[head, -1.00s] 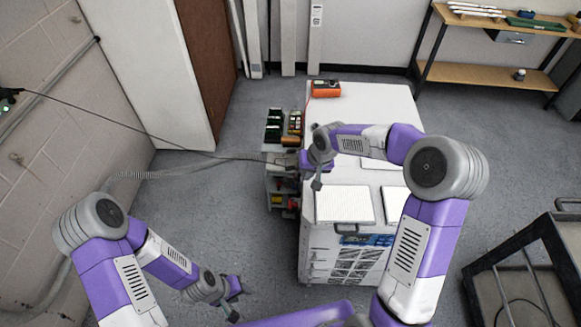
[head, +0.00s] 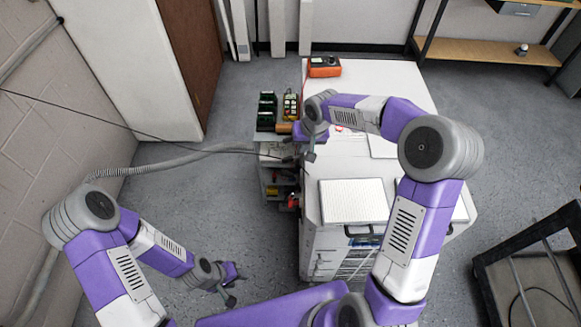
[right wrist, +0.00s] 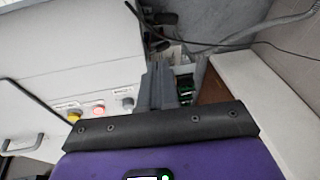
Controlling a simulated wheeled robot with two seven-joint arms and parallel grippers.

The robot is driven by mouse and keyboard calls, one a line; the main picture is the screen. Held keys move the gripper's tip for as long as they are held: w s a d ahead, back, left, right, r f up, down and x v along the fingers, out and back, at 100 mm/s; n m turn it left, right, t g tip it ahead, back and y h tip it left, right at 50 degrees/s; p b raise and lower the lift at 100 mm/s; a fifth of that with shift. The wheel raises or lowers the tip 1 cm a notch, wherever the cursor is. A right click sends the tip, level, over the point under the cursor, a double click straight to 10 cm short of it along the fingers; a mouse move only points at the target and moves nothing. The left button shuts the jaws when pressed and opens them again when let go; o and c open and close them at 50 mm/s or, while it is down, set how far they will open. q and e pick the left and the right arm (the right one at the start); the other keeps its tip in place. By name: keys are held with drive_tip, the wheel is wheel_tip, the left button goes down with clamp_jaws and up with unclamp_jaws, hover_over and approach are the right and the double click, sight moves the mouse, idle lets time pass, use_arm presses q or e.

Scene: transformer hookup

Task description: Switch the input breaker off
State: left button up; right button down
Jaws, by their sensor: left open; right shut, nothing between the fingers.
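A white cabinet (head: 400,90) stands in the middle of the head view. In the right wrist view its panel (right wrist: 90,85) carries a yellow knob (right wrist: 73,116), a red button (right wrist: 98,109) and a grey-black knob (right wrist: 127,103), with labels too small to read. I cannot tell which part is the input breaker. My right gripper (head: 298,145) is shut and empty at the cabinet's left edge, beside a small shelf rack. In the right wrist view its grey fingers (right wrist: 165,87) are close together, apart from the knobs. My left gripper (head: 230,283) is open and empty above the floor, left of the cabinet.
The rack (head: 268,160) with green bins (head: 266,108) stands against the cabinet's left side. An orange meter (head: 324,66) lies on the cabinet top. A cable and grey hose (head: 170,162) run left. A dark-framed cart (head: 535,265) stands at right. Floor is free between.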

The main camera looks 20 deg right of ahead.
drive_tip(key=b, duration=0.3)
hover_over(291, 174)
drive_tip(key=f, duration=1.2)
drive_tip(key=shift+d, duration=0.35)
drive_tip(key=shift+a+f, duration=0.4)
drive_tip(key=shift+f, duration=0.2)
